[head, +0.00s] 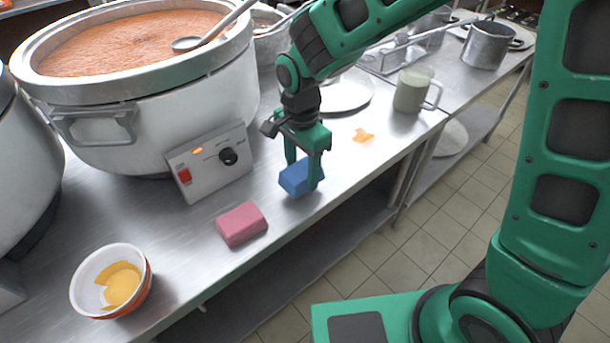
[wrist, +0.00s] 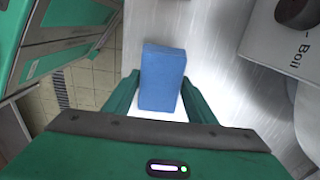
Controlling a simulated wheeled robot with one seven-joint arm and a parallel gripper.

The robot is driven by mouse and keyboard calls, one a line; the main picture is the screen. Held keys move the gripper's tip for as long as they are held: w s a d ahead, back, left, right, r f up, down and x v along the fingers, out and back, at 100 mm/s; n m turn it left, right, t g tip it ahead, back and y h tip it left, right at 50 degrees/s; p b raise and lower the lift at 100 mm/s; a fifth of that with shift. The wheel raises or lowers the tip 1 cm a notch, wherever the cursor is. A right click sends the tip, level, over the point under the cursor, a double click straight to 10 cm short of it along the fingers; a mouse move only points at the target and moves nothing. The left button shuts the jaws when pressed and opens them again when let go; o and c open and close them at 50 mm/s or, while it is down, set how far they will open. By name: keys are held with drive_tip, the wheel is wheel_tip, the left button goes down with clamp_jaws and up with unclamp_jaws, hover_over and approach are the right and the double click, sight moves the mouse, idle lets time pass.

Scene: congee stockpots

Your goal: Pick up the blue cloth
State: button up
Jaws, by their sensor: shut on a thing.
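The blue cloth (head: 297,178) is a folded block between the fingers of my gripper (head: 305,176) in the head view, over the steel counter near its front edge. The wrist view also shows the blue cloth (wrist: 162,77) between the two green fingers of my gripper (wrist: 160,95). My gripper is shut on it. I cannot tell whether the cloth is touching the counter or slightly above it. The fingers hide part of its sides.
A pink block (head: 241,224) lies to the left on the counter (head: 190,240). A large pot of orange congee (head: 150,100) with a control box (head: 210,162) stands behind. A bowl (head: 112,281) is front left, a mug (head: 413,90) back right. An orange spill (head: 363,135) lies beyond my gripper.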

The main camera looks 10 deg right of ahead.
drive_tip(key=s+a+r, duration=0.6)
drive_tip(key=a+r, duration=0.1)
drive_tip(key=a, duration=0.3)
drive_tip(key=shift+s+r, duration=0.15)
drive_tip(key=shift+r, duration=0.25)
drive_tip(key=shift+d, duration=0.1)
